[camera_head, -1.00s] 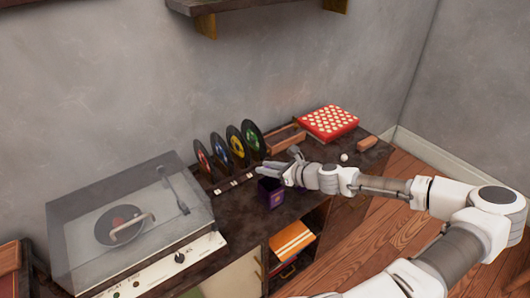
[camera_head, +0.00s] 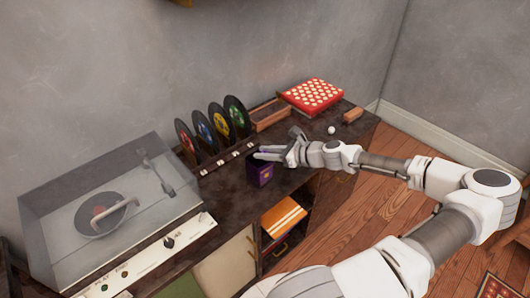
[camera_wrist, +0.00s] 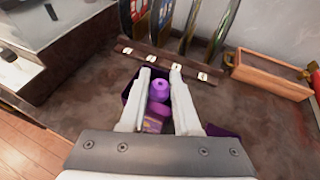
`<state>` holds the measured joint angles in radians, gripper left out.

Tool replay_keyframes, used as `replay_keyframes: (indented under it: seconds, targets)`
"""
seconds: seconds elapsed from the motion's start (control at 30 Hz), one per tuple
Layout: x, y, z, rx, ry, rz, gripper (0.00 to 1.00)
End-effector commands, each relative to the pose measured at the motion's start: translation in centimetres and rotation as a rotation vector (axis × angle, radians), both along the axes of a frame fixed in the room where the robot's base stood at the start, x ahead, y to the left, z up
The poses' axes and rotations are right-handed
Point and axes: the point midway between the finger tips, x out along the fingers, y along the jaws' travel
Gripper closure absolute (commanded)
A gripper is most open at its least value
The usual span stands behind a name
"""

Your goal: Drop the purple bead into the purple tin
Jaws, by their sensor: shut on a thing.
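The purple tin (camera_head: 261,173) is a dark box with a small gold mark, near the front edge of the cabinet top. In the wrist view its dark rim (camera_wrist: 129,86) shows beside and behind my fingers. My gripper (camera_head: 262,152) is directly above the tin, pointing left in the head view. It is shut on the purple bead (camera_wrist: 159,90), which shows between the fingers in the wrist view. Another purple piece with a yellowish band (camera_wrist: 154,121) shows below the bead; I cannot tell what it is. The fingers hide much of the tin's opening.
A rack of several records (camera_head: 215,125) stands behind the tin. A record player with a clear lid (camera_head: 110,205) is at left. A wooden tray (camera_head: 271,115), a red dotted box (camera_head: 313,96), a white ball (camera_head: 331,130) and a brown block (camera_head: 353,115) lie to the right.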

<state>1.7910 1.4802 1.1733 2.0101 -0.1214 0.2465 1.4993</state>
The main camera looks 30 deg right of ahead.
Motion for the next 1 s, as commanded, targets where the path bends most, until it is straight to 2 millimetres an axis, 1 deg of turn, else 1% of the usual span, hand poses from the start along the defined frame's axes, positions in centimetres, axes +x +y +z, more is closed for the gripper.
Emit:
replay_keyframes:
  seconds: [0.03, 0.1, 0.4, 0.43, 0.57, 0.6, 0.63, 0.9, 1.0]
  targets:
    - [0.0, 0.0, -0.44, 0.0, 0.0, 0.0, 1.0]
    - [0.01, 0.0, -0.56, 0.0, 0.0, 0.0, 1.0]
    - [0.01, 0.02, -0.53, 0.001, 0.0, 0.0, 1.0]
    - [0.01, 0.02, -0.53, 0.001, 0.0, 0.0, 0.68]
    - [0.01, 0.02, -0.53, 0.001, 0.0, 0.0, 0.44]
    - [0.02, 0.02, -0.53, 0.001, 0.0, 0.0, 0.37]
    - [0.02, 0.02, -0.53, 0.001, 0.0, 0.0, 0.34]
    - [-0.02, -0.01, -0.52, 0.0, 0.0, 0.0, 0.34]
    - [-0.41, -0.26, -0.32, 0.0, 0.0, -0.001, 0.34]
